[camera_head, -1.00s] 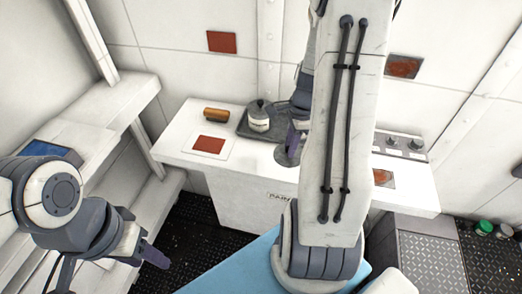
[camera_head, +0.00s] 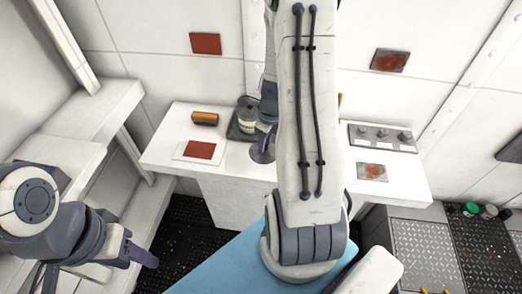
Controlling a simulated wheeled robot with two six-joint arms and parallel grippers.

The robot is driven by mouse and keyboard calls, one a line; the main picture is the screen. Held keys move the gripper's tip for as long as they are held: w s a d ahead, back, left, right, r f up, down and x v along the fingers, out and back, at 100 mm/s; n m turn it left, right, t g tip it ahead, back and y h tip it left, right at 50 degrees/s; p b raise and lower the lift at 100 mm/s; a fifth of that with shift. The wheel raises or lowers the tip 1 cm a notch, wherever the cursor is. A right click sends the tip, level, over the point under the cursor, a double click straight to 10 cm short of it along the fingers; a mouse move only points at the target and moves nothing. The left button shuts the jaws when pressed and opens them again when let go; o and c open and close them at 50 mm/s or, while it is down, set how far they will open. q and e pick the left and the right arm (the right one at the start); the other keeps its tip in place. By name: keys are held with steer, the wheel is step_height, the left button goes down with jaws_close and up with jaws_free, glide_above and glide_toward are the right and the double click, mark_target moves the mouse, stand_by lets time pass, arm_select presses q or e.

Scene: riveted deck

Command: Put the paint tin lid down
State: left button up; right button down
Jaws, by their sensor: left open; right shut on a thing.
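The paint tin lid appears to be the grey disc (camera_head: 260,154) at the front right of the dark tray, over the white counter. My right gripper (camera_head: 267,139) is shut on it, mostly hidden behind my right arm. I cannot tell whether the disc touches the counter. A white tin (camera_head: 246,125) with a dark top stands on the dark tray (camera_head: 235,130), just behind and left of the disc. My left gripper (camera_head: 145,257) is open and empty at the lower left, away from the counter.
The white counter (camera_head: 165,150) holds an orange-brown roller (camera_head: 205,118), a card with a red square (camera_head: 199,150), a rust-coloured sample (camera_head: 372,171) and a panel with knobs (camera_head: 383,137). My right arm hides the counter's middle. Bare counter shows at its left end and front right.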

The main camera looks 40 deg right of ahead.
steer(key=shift+w+a+f, duration=0.2)
steer(key=shift+w+a, duration=0.05)
steer(key=shift+w, duration=0.05)
steer(key=shift+a+f, duration=0.1)
steer(key=shift+f, duration=0.3)
steer(key=shift+f+b, duration=0.75)
steer(key=shift+f, duration=0.9)
steer(key=shift+f, duration=0.1)
steer(key=shift+f, duration=0.15)
steer(key=c, duration=0.6)
jaws_free()
steer(key=shift+c, duration=0.2)
steer(key=shift+r, duration=0.2)
